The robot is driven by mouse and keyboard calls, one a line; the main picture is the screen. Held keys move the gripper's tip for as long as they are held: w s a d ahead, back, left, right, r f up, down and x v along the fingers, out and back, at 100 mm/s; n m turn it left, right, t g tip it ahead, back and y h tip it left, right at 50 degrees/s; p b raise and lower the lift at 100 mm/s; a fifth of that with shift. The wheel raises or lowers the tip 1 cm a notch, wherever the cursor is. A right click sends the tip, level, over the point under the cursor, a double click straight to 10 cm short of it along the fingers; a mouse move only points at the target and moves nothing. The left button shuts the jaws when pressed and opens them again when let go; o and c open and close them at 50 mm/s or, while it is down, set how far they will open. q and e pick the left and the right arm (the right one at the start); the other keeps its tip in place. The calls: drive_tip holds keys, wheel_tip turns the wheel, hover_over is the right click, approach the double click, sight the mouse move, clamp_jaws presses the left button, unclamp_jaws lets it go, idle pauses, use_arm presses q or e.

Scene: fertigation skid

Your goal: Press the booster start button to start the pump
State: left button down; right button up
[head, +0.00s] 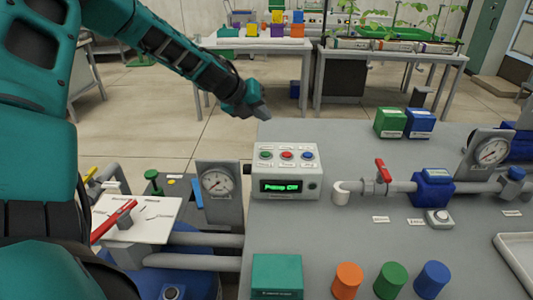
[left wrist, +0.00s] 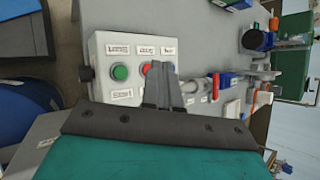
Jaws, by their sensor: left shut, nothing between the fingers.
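A light grey control box (head: 313,160) stands on the grey bench, with a green button (head: 265,154), a red button (head: 287,155) and a blue button (head: 308,155) in a row. Their labels are too small to read surely. Its display (head: 283,186) shows green text starting "Pump"; the second word is unclear. My left gripper (head: 264,113) is shut and empty, above and behind the box in the head view. My right gripper is not in view.
A gauge (head: 217,183) stands left of the box. A pipe with a red-handled valve (head: 382,171) runs to its right. Green and blue boxes (head: 391,122) sit at the bench's back. Orange, green and blue cylinders (head: 390,280) stand at the front. The space above the box is free.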

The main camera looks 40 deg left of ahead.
use_arm(q)
drive_tip(key=b, duration=0.4)
hover_over(263, 154)
wheel_tip(263, 154, down, 6)
drive_tip(key=shift+s+r, duration=0.1)
drive_tip(key=shift+r, duration=0.05)
wheel_tip(263, 154, down, 2)
drive_tip(key=shift+b, duration=1)
drive_tip(key=shift+f+b, duration=0.45)
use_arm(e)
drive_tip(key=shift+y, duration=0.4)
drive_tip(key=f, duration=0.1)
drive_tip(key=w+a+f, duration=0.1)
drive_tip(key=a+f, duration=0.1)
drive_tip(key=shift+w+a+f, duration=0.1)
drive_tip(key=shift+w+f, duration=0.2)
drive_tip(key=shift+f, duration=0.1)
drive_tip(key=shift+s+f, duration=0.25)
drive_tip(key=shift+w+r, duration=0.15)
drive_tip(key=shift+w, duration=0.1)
use_arm(q)
drive_tip(key=shift+f, duration=0.15)
drive_tip(key=shift+f+b, duration=0.4)
drive_tip(key=shift+b, duration=0.2)
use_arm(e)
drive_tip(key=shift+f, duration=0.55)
